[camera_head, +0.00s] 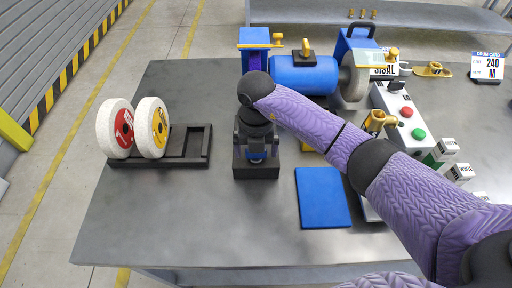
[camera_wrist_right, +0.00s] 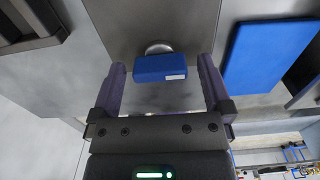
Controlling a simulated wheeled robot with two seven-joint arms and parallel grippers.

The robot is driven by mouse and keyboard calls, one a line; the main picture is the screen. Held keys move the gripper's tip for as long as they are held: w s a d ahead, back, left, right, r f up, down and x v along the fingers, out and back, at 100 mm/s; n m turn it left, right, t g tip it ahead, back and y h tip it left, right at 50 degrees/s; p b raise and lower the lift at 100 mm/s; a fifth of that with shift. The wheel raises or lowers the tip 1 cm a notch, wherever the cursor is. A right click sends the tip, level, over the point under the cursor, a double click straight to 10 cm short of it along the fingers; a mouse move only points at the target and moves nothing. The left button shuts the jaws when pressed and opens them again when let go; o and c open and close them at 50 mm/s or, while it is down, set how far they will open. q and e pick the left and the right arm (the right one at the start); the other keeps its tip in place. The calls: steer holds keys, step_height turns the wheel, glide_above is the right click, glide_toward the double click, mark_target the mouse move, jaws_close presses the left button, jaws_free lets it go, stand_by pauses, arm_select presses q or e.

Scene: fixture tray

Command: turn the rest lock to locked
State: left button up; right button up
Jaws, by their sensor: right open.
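A small blue handle with a white label stands on a round silver stem on a dark block; I take it for the rest lock (camera_wrist_right: 161,68). My right gripper (camera_head: 257,148) points down over this block. In the right wrist view its two fingers (camera_wrist_right: 162,85) are apart, one on each side of the blue handle, with gaps showing. Which setting the lock is at cannot be read. My left gripper is not in view.
Two white wheels, red-centred (camera_head: 115,128) and yellow-centred (camera_head: 152,128), stand in a black rack (camera_head: 190,147) at left. A blue flat plate (camera_head: 322,198) lies to the right. Behind are a blue motor (camera_head: 303,76) with a grey wheel and a button box (camera_head: 399,115). The front left table is clear.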

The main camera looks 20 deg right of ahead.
steer(key=c, duration=1.2)
